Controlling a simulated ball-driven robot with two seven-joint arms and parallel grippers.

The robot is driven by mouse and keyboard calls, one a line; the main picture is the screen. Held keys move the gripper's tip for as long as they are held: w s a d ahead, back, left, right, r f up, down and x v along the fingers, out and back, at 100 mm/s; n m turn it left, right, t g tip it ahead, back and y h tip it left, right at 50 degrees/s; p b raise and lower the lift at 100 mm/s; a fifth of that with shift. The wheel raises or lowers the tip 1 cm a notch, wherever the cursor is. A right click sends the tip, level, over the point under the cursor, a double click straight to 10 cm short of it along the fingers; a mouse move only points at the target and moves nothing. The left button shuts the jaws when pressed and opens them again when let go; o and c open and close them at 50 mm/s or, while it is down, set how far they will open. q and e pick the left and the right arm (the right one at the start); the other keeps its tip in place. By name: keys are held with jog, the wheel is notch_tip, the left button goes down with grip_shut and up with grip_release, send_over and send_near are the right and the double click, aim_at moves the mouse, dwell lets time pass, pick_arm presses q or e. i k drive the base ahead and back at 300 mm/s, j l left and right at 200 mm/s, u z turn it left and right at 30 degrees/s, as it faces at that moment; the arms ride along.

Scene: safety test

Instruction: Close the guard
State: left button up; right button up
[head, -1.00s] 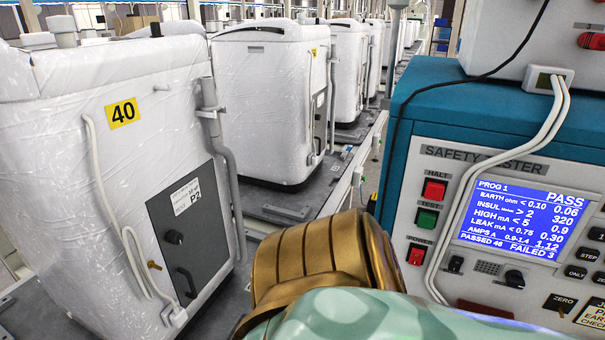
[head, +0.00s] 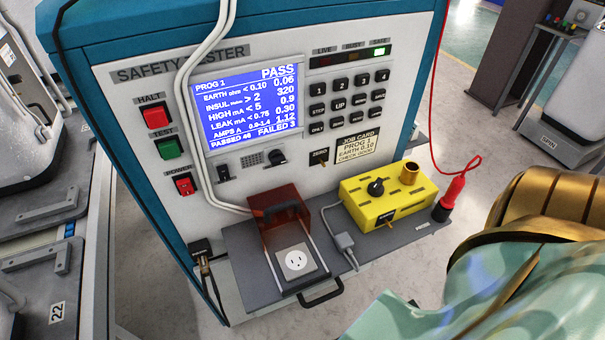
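The guard (head: 281,214) is a dark red, see-through cover on the grey shelf (head: 238,252) at the front of the safety tester (head: 125,97). It stands raised at the back of a white socket (head: 296,261), which lies uncovered in front of it. Two light rails run forward from the guard on either side of the socket. A black handle (head: 322,295) sits at the shelf's front edge. Neither gripper shows; only a gold and pale green part of my arm is at the lower right.
A yellow box (head: 388,199) with a black knob stands on the shelf right of the socket, a grey plug (head: 344,241) beside it. A red probe (head: 455,190) stands at the shelf's right end. The screen (head: 247,106) reads PASS; the green SAFE lamp (head: 376,51) is lit.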

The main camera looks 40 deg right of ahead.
aim_at(271, 209)
jog(key=z, duration=1.1)
